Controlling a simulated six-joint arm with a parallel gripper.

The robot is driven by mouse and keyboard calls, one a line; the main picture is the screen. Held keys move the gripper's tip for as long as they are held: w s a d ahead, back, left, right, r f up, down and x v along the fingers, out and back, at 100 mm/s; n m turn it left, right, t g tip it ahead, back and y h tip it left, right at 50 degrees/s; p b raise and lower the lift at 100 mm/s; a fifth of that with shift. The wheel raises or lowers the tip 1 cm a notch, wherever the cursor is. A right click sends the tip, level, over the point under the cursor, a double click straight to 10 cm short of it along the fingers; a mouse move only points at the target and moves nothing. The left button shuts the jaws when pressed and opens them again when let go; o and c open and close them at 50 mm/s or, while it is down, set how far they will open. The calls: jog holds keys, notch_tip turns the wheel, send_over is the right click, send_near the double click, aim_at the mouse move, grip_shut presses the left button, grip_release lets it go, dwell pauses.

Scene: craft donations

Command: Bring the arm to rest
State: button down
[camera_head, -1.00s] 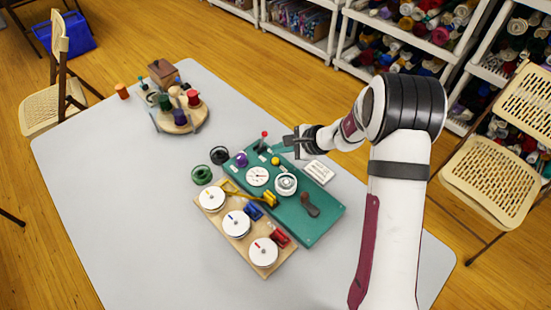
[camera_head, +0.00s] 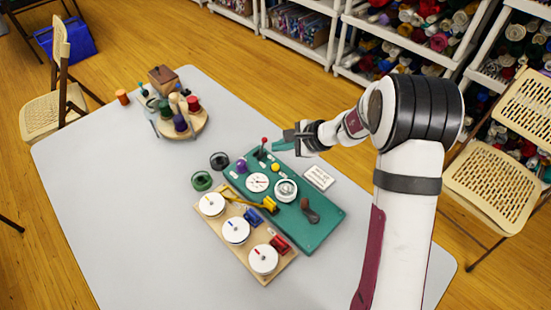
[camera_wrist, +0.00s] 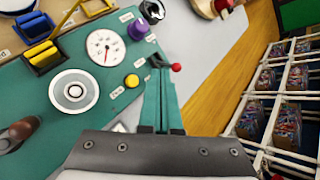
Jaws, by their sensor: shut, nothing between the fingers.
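My gripper (camera_head: 274,146) is shut and empty, its green fingers pressed together. In the head view it hovers at the back right edge of the green panel (camera_head: 319,233), close to a lever with a red knob (camera_head: 264,140). In the wrist view my gripper (camera_wrist: 160,68) points at the base of that red-knobbed lever (camera_wrist: 176,67); I cannot tell whether they touch. The panel (camera_wrist: 38,90) also carries a white gauge (camera_head: 257,182), a silver dial (camera_head: 286,190), a yellow button (camera_head: 276,167), a purple knob (camera_head: 241,166) and a brown handle (camera_head: 310,211).
A wooden board (camera_head: 213,228) with white dials stands against the panel. Black (camera_head: 219,160) and green (camera_head: 202,180) rings lie beside it. A round wooden stand (camera_head: 192,128) with spools is at the back. The table's left side (camera_head: 110,210) is clear.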

jog(key=s+r+n+g+h, duration=0.15)
jog(key=s+r+n, duration=0.35)
jog(key=s, duration=0.7)
jog(key=s+r+n+g+h, duration=0.1)
jog(key=s+r+n+g, duration=0.2)
jog(key=s+r, duration=0.65)
jog(key=s+d+f+n+h, duration=0.1)
jog(key=s+d, duration=0.2)
jog(key=s, duration=0.4)
jog(key=s+d+f+n+h, duration=0.1)
jog(key=s+d+f+h, duration=0.1)
jog(key=s, duration=0.5)
jog(key=shift+s+d+g, duration=0.35)
jog(key=shift+s+d, duration=0.05)
jog(key=shift+d, duration=0.1)
